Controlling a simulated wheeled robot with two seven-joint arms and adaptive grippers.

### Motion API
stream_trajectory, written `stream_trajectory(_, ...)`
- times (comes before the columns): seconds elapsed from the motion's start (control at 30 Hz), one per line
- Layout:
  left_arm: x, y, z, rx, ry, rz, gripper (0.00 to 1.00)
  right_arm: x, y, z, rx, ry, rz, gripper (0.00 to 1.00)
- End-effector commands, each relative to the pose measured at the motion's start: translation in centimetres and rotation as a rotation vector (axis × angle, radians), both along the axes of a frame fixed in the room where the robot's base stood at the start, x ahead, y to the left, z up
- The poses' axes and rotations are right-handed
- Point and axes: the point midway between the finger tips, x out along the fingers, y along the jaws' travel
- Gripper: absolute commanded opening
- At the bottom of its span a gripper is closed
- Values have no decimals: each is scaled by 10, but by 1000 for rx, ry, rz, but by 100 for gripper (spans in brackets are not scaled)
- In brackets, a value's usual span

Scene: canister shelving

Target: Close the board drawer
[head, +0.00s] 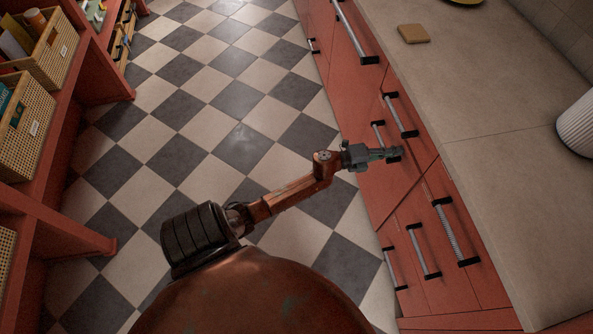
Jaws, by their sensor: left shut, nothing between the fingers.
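A red cabinet (395,190) with several drawer fronts and grey bar handles runs along the right side under a pale countertop. My left gripper (397,153) is shut and empty. It shows at the cabinet front, just below two bar handles, an upper one (401,116) and a lower one (378,134). Whether its fingertips touch the front I cannot tell. No drawer shows clearly pulled out, and I cannot tell which is the board drawer. My right gripper is not in view.
The countertop (480,90) holds a small tan block (413,34) and a white ribbed container (577,125) at the right edge. Red shelving (100,60) with woven baskets (25,125) stands on the left. The checkered floor (230,110) between is clear.

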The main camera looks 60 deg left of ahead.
Motion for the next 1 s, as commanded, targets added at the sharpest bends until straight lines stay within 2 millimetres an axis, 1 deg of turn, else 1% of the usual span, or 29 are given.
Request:
stream_trajectory(0.1, 3, 7, 0, 0, 0, 12, 0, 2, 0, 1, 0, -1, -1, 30)
stream_trajectory(0.23, 4, 10, 0, -1, 0, 19, 0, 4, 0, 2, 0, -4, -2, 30)
stream_trajectory(0.83, 6, 10, 2, 0, -2, 20, 0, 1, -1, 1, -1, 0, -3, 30)
stream_trajectory(1.0, 1, 12, 3, 0, -2, 18, 0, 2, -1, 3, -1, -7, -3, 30)
